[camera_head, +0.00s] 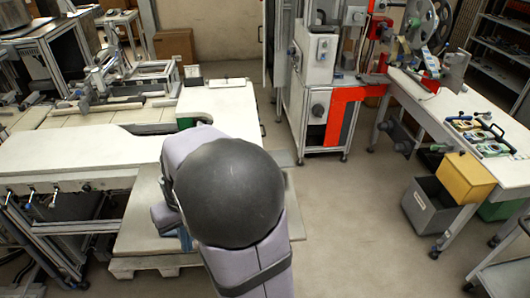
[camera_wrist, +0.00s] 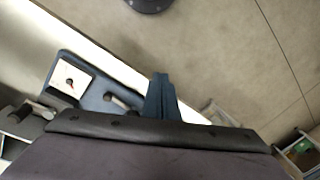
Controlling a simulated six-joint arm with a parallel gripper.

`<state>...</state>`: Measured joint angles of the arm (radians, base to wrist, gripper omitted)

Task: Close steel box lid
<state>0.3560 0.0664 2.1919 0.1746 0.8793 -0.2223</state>
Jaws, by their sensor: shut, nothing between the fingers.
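I cannot make out a steel box or its lid for certain in either view. My gripper (camera_wrist: 160,97) shows in the wrist view as narrow dark blue fingers held together, with nothing between them. It appears over or beside the edge of a white surface, with the floor beyond; I cannot tell its height. In the head view my arm fills the lower middle and hides most of the gripper.
White worktops (camera_head: 70,155) lie at left, with a metal frame fixture (camera_head: 150,70) behind. A white machine with an orange panel (camera_head: 345,100) stands at the back. At right are a long table (camera_head: 430,105), a yellow box (camera_head: 464,178) and a grey bin (camera_head: 428,205). Floor between is clear.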

